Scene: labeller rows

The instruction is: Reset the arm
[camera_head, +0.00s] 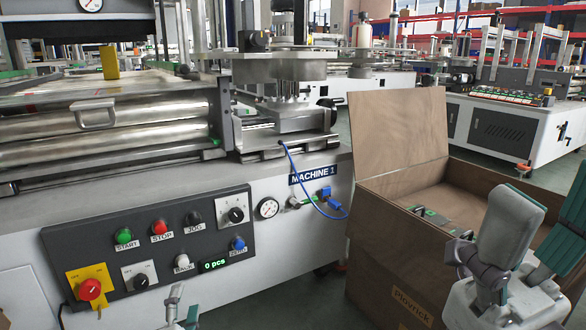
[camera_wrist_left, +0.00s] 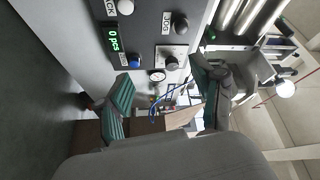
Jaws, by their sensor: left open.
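My left gripper (camera_head: 183,308) shows only as small fingertips at the bottom of the head view, in front of the control panel (camera_head: 155,250). In the left wrist view its two teal-padded fingers (camera_wrist_left: 167,106) stand wide apart with nothing between them; it is open and empty. My right gripper (camera_head: 540,235) is at the right edge of the head view, in front of the cardboard box (camera_head: 385,240).
The panel belongs to Machine 1 and carries several buttons, knobs and a display (camera_head: 214,265) reading 0 pcs. A gauge (camera_head: 267,208) and a blue cable (camera_head: 312,190) are to its right. The open box stands beside the machine. Metal rollers (camera_head: 100,130) lie above the panel.

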